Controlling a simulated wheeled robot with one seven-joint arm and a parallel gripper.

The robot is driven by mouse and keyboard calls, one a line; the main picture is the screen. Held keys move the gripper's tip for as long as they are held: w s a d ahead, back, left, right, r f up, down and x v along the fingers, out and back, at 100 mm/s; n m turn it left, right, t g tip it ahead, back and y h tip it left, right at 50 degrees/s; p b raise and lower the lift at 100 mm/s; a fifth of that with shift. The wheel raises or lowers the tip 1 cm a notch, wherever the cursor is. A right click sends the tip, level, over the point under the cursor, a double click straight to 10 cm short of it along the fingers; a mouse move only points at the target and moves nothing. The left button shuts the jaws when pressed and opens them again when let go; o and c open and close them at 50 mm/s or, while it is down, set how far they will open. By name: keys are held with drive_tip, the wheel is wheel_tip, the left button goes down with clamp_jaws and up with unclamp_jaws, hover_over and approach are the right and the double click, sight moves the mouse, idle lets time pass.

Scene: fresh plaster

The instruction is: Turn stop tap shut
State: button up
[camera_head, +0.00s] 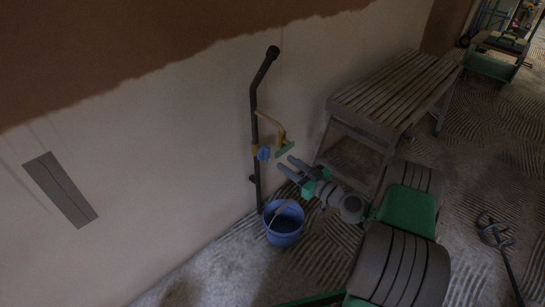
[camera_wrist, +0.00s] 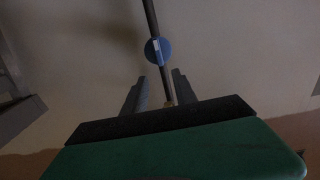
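The stop tap shows as a blue part (camera_head: 264,154) on a dark upright pipe (camera_head: 255,105) against the wall. In the wrist view it is a round blue disc (camera_wrist: 158,50) with a pale mark, on the pipe. My gripper (camera_head: 286,164) is open and empty, a little right of and below the tap. In the wrist view its two fingers (camera_wrist: 157,85) stand apart on either side of the pipe's line, short of the disc. I cannot tell the tap's exact turn angle.
A blue bucket (camera_head: 285,238) stands on the floor below. A slatted wooden bench (camera_head: 395,85) is at the right. A grey plate (camera_head: 60,190) is on the left wall.

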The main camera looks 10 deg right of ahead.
sight(269, 151)
drive_tip(key=x, duration=0.7)
drive_tip(key=shift+a, duration=0.1)
drive_tip(key=shift+w+a+r, duration=0.1)
drive_tip(key=shift+w+a, duration=0.1)
drive_tip(key=shift+w, duration=0.15)
drive_tip(key=shift+c, duration=0.5)
clamp_jaws()
